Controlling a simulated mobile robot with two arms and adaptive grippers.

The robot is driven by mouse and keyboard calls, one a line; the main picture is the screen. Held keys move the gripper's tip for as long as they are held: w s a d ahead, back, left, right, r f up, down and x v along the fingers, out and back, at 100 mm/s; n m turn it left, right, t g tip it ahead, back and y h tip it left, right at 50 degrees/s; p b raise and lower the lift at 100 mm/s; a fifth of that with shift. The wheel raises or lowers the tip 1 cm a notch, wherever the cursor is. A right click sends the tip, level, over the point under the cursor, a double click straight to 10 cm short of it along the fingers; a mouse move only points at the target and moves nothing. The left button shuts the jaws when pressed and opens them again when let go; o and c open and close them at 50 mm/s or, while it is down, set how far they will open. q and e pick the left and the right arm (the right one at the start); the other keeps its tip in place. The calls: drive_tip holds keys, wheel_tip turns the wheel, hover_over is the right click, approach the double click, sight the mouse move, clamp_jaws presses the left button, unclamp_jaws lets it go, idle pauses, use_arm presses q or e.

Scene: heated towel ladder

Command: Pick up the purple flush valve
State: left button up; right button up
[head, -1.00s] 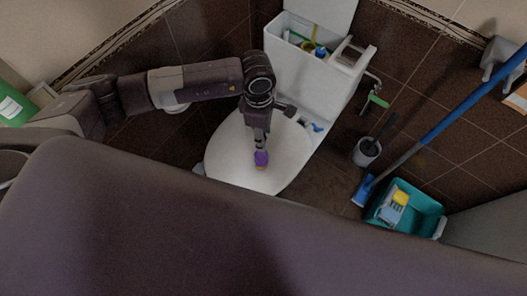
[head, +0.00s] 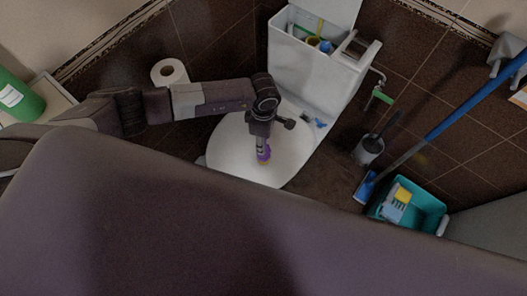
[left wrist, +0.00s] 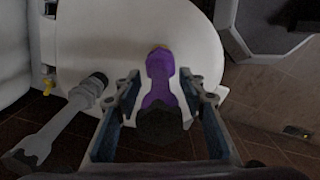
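The purple flush valve (head: 263,155) stands on the closed white toilet lid (head: 228,148), directly under my left gripper (head: 262,142). In the left wrist view the purple valve (left wrist: 159,82), with a dark faceted near end, lies between the two fingers of my left gripper (left wrist: 160,80). The fingers are apart, one on each side, and a narrow gap shows beside the valve. The gripper covers the upper part of the valve in the head view. My right gripper is not in view.
The open cistern (head: 312,62) stands behind the lid. A toilet roll (head: 169,72) is behind my arm. A brush holder (head: 368,150), a blue-handled mop (head: 440,128) and a teal basin (head: 425,208) are at the right. A grey stick-like object (left wrist: 62,128) shows in the left wrist view.

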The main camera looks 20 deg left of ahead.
use_arm(q)
drive_tip(key=shift+c, duration=0.6)
clamp_jaws()
